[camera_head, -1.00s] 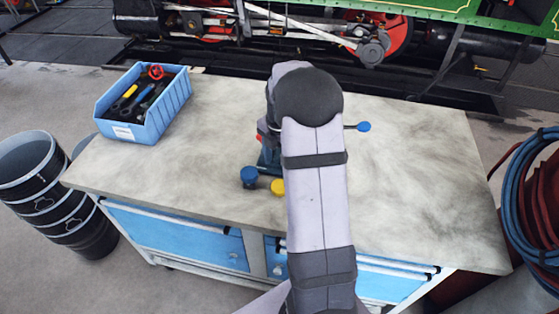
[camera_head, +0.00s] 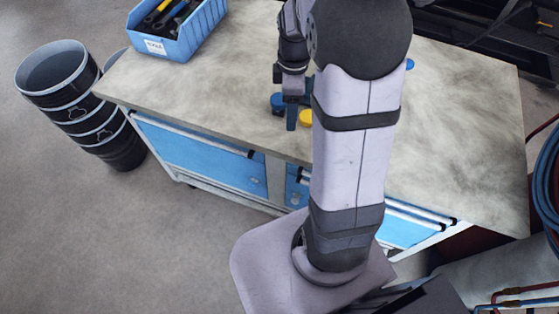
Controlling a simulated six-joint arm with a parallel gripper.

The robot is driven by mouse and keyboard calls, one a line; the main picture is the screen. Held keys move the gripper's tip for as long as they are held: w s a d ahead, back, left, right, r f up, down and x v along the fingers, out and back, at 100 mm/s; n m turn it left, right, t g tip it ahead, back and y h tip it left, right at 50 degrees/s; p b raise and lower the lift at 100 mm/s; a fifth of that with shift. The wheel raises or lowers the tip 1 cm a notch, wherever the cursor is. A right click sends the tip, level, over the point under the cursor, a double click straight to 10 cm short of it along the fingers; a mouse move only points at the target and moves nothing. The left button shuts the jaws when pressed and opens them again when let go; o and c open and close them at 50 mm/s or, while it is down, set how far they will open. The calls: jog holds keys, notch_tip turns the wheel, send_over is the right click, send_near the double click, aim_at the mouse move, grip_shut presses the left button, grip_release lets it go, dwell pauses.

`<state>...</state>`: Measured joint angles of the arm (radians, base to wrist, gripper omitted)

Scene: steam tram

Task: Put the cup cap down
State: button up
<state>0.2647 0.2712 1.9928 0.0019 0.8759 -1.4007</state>
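My gripper (camera_head: 291,112) points down over the front part of the workbench top, left of my thick forearm. Its slim grey-blue finger shows edge-on, so I cannot tell whether it is open or shut, or whether it holds anything. A round blue piece (camera_head: 278,101) shows just left of the gripper. A round yellow piece (camera_head: 306,118) shows just right of it, partly hidden by my arm. Another small blue piece (camera_head: 410,64) shows right of my arm. I cannot tell which of these, if any, is the cup cap. My arm hides the middle of the bench.
The grey workbench top (camera_head: 190,100) is clear at left and at right. A blue crate (camera_head: 180,40) of tools stands at its back left. Stacked black buckets (camera_head: 85,105) stand on the floor at left. Blue and red hoses (camera_head: 548,190) hang at right.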

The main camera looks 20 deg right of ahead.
jog(key=s+a+f+m, duration=0.1)
jog(key=s+a+m, duration=0.8)
jog(key=s+m, duration=0.4)
jog(key=shift+s+a+f, duration=0.3)
jog(key=shift+s+f, duration=0.05)
jog(key=shift+s, duration=0.05)
notch_tip(320, 180, down, 26)
jog(key=b, duration=2.6)
jog(key=shift+f, duration=0.15)
